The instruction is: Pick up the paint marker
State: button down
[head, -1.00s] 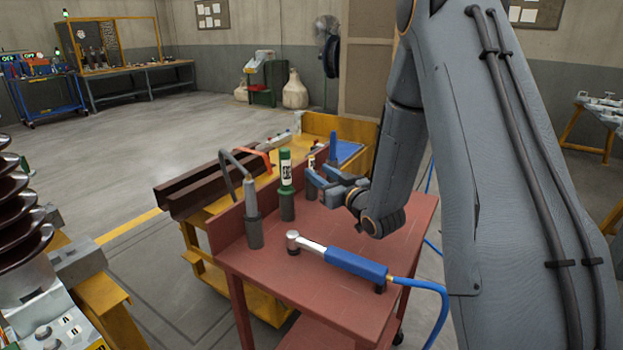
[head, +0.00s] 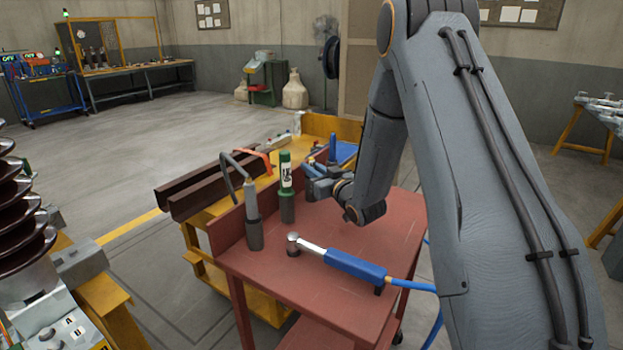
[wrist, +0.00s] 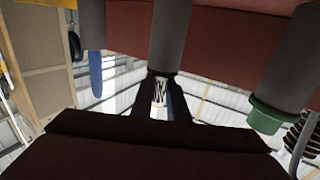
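A slim white item with dark print, which I take to be the paint marker (wrist: 160,91), stands in a grey holder (wrist: 172,35) on the red cart (head: 345,235). The wrist view shows it upside down, between the two dark fingers of my gripper (wrist: 160,108). In the head view my gripper (head: 315,170) is at the marker's place and hides most of it. The fingers look apart, on either side of it; contact cannot be made out.
A green-and-white tube (head: 286,172) stands in a holder left of my gripper, and a grey tool with a bent cable (head: 251,205) farther left. A blue-handled tool (head: 332,146) stands behind. A blue air tool (head: 350,263) lies in front. The cart's right side is clear.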

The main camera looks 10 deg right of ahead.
jog(key=shift+r, duration=0.1)
jog(key=shift+r+b, duration=0.35)
jog(key=shift+r, duration=4.55)
